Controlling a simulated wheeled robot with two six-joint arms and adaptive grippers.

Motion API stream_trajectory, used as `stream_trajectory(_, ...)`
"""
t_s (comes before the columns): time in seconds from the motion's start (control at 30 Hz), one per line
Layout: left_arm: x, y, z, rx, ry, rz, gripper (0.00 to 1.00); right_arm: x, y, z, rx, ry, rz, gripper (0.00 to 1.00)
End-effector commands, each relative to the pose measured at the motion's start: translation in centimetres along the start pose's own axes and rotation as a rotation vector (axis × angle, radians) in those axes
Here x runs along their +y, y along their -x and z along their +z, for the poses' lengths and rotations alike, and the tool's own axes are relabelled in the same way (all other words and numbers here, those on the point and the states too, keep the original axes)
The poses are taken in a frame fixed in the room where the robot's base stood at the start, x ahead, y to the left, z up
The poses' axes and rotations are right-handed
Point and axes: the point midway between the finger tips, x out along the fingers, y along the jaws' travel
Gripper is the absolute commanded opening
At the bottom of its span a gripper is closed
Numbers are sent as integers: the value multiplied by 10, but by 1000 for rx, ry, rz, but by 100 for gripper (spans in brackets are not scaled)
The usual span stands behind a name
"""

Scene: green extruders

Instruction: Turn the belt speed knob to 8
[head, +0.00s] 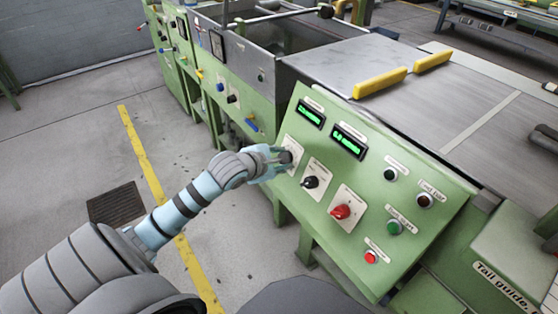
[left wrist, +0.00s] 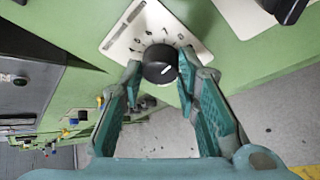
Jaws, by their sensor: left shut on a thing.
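A round black knob (left wrist: 160,64) with a white pointer line sits on a white numbered dial plate (left wrist: 140,28) in the left wrist view. The pointer leans up and to the right; the numerals are small and partly hidden. In the head view this knob (head: 287,156) is the leftmost on the sloping green panel, and its label is too small to read. My left gripper (head: 284,161) is shut on it, with one teal finger on each side of the knob in the left wrist view (left wrist: 160,78). My right gripper is not in view.
The panel (head: 330,215) also bears a black knob (head: 310,182), a red knob (head: 341,211), several push buttons and two green-lit displays (head: 348,141). A metal machine top with yellow handles (head: 380,82) lies behind. The floor to the left is clear.

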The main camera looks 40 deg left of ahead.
Motion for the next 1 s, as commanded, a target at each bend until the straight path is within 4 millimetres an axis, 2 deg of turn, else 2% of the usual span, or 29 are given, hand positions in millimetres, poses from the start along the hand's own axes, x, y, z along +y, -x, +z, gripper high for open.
stream_trajectory(0.4, 1, 0, 0, 0, -8, 4, 1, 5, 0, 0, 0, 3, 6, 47)
stream_trajectory(0.43, 1, 0, 0, 0, -8, 4, 32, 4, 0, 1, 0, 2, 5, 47)
stream_trajectory(0.53, 0, 0, 0, 0, -7, 3, 48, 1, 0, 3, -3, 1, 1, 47)
stream_trajectory(0.77, 0, 0, 0, 0, -6, 2, 50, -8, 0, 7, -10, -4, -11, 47)
stream_trajectory(0.87, 0, 2, 0, 1, -7, 2, 50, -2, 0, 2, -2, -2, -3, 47)
stream_trajectory(1.0, 0, 23, -1, 2, -14, 2, 50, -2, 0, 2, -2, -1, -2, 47)
